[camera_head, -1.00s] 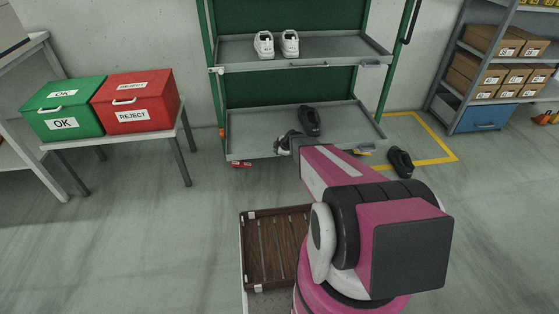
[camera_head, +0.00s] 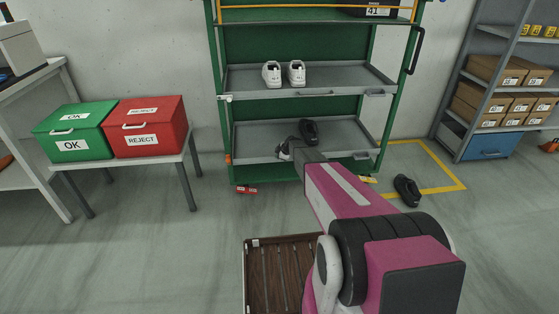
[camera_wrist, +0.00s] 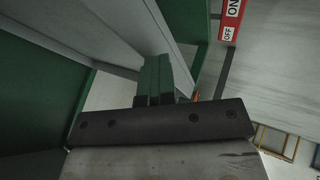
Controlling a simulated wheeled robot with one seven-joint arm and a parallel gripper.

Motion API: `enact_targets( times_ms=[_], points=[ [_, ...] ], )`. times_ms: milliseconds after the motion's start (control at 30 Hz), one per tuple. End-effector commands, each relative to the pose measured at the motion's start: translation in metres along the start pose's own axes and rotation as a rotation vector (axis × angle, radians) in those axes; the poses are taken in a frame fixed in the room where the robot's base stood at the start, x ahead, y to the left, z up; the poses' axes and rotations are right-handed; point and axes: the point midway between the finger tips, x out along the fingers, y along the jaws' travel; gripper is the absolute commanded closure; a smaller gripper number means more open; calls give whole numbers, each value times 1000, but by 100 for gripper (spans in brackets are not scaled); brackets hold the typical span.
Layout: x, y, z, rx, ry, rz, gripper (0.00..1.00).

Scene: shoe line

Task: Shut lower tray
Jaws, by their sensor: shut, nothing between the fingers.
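The lower tray (camera_head: 258,144) is a shallow grey tray low in the green rack (camera_head: 223,110). Its front edge lies close to the rack's front posts; I cannot tell if it is fully in. A black shoe (camera_head: 309,130) sits in it, right of centre. My gripper (camera_head: 284,152) is at the tray's front edge, partly hidden by my arm. In the wrist view my gripper (camera_wrist: 153,80) is shut and empty, its fingers close to a grey panel; contact is unclear.
The upper tray (camera_head: 330,78) holds two white shoes (camera_head: 284,73). A black shoe (camera_head: 407,190) lies on the floor at right. A wooden-slatted surface (camera_head: 280,270) is in front of me. Green (camera_head: 75,132) and red (camera_head: 146,127) boxes stand on a table at left.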

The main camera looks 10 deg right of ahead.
Motion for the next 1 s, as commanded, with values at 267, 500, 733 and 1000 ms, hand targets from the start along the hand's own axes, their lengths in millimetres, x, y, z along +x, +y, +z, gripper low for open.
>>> enact_targets(
  times_ms=[267, 500, 733, 1000],
  points=[
    [3, 6, 0, 0, -1, 8, 100],
    [4, 7, 0, 0, 0, 10, 100],
    [-1, -5, -2, -1, 0, 7, 100],
    [-31, -36, 1, 0, 1, 2, 100]
  ],
)
